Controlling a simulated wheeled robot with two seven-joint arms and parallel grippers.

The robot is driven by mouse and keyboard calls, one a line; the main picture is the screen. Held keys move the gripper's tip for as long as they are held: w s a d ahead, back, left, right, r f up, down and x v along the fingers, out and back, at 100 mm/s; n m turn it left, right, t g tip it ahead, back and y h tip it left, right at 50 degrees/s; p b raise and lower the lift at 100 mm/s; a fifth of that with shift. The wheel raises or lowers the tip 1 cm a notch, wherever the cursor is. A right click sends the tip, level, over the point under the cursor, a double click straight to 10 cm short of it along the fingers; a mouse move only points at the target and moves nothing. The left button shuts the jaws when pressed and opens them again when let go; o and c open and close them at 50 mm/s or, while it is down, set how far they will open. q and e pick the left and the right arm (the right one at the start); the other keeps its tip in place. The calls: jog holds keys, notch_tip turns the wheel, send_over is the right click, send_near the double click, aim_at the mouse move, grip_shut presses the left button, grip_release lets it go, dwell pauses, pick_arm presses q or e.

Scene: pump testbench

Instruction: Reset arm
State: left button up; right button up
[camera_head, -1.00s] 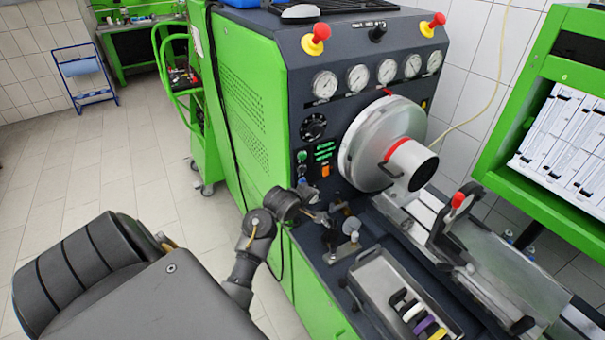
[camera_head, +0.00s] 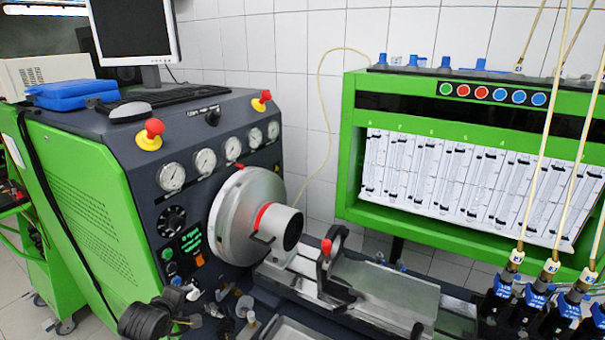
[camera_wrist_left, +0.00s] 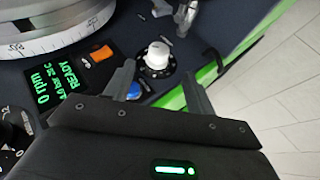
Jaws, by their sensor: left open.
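My left gripper (camera_wrist_left: 157,72) is open in the left wrist view. Its two dark fingers stand apart with nothing between them that I can see held. Beyond the fingertips is a white knob (camera_wrist_left: 158,54) on a dark panel; I cannot tell whether the fingers touch it. In the head view, a dark part of my left arm (camera_head: 145,320) shows at the lower left edge, in front of the test bench's dark control panel. The fingers are not clear there. My right gripper is in neither view.
The green-and-black test bench has a silver drum (camera_head: 235,215) and a metal guard (camera_head: 385,292). An orange switch (camera_wrist_left: 98,53) and a lit display (camera_wrist_left: 60,88) are close to my left gripper. A green flow-meter cabinet (camera_head: 345,150) and hoses with blue connectors (camera_head: 555,297) stand at the right.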

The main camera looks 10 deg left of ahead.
pick_arm(q)
jog(key=s+d+f+m+g+h, duration=0.1)
jog(key=s+d+f+m+g, duration=0.2)
jog(key=s+d+m, duration=0.9)
jog(key=s+d+f+m+g+h, duration=0.3)
jog(key=s+d+m, duration=0.4)
jog(key=s, duration=0.9)
notch_tip(320, 180, down, 36)
jog(key=s+g+y+b, duration=0.1)
jog(key=s+b, duration=0.1)
jog(key=b, duration=0.6)
jog(key=s+a+f+b, duration=0.1)
jog(key=s+f+b, duration=0.2)
jog(key=s+f, duration=0.4)
jog(key=s+a+f+g+b, duration=0.1)
jog(key=s+f+b, duration=0.2)
jog(key=s+f, duration=0.5)
notch_tip(320, 180, down, 6)
jog(key=shift+s+a+r+g, duration=0.1)
jog(key=shift+s+a+g, duration=0.1)
jog(key=shift+g, duration=0.1)
